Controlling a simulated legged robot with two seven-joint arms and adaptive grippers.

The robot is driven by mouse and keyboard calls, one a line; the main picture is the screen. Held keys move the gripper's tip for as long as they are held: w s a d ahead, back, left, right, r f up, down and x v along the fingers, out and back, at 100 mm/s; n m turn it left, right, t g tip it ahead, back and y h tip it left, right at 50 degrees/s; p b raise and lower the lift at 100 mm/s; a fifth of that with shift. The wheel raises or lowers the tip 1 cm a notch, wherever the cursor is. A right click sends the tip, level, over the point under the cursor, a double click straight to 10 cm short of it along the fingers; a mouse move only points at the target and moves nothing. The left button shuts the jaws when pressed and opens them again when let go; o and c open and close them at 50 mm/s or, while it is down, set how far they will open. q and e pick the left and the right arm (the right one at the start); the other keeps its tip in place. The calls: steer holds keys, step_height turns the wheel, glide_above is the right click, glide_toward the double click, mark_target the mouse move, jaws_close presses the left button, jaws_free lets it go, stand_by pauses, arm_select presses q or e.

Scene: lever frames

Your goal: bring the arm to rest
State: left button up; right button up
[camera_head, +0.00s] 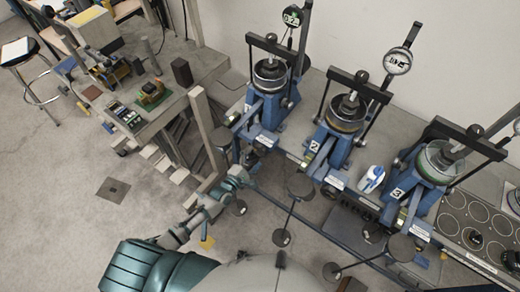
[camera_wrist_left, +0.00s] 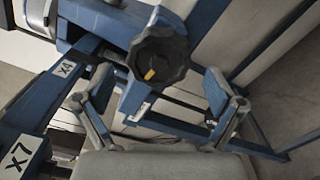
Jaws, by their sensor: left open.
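My left arm (camera_head: 178,236) comes in from the lower left in the head view and reaches up to the blue lever frames. My left gripper (camera_head: 243,176) is beside the left end of the frames. In the left wrist view its two fingers (camera_wrist_left: 158,90) are spread apart, with a black knob (camera_wrist_left: 160,58) on a blue bar showing between and beyond them. I see nothing held; whether a finger touches the bar is unclear. Frames numbered 1 (camera_head: 266,108), 2 (camera_head: 338,134) and 3 (camera_head: 428,172) stand in a row. My right gripper is not in view.
A workbench (camera_head: 205,62) with small items stands at the upper left, beside a stool (camera_head: 17,52). A white-and-blue object (camera_head: 371,179) sits between frames 2 and 3. Black discs on rods (camera_head: 300,186) stick out in front. The floor (camera_head: 60,190) at left is clear.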

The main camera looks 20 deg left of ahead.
arm_select(q)
steer(key=shift+v, duration=1.05)
steer(key=shift+f, duration=0.1)
steer(key=s+a+f+m+g+y, duration=0.1)
steer(key=s+a+f+m+g, duration=0.15)
steer(key=s+f, duration=0.45)
steer(key=s+a+f+m+g+y, duration=0.15)
steer(key=f+m, duration=0.25)
steer(key=f, duration=0.8)
steer(key=s+a+f+m+g+y, duration=0.2)
steer(key=s+f+m+g, duration=0.15)
steer(key=s+f, duration=0.4)
steer(key=s+f+m+g, duration=0.2)
steer(key=s+f+m, duration=0.2)
steer(key=s, duration=0.6)
steer(key=s+f+m+g+y, duration=0.1)
steer(key=s+f+m+g, duration=0.2)
steer(key=s+f, duration=0.4)
steer(key=s+f+m+g, duration=0.3)
steer(key=s+f, duration=0.3)
steer(key=s, duration=0.8)
steer(key=shift+s+f+m+y, duration=0.25)
steer(key=shift+m+y, duration=0.1)
steer(key=shift+m, duration=0.55)
steer(key=shift+w+a+g, duration=0.1)
steer(key=shift+g, duration=0.15)
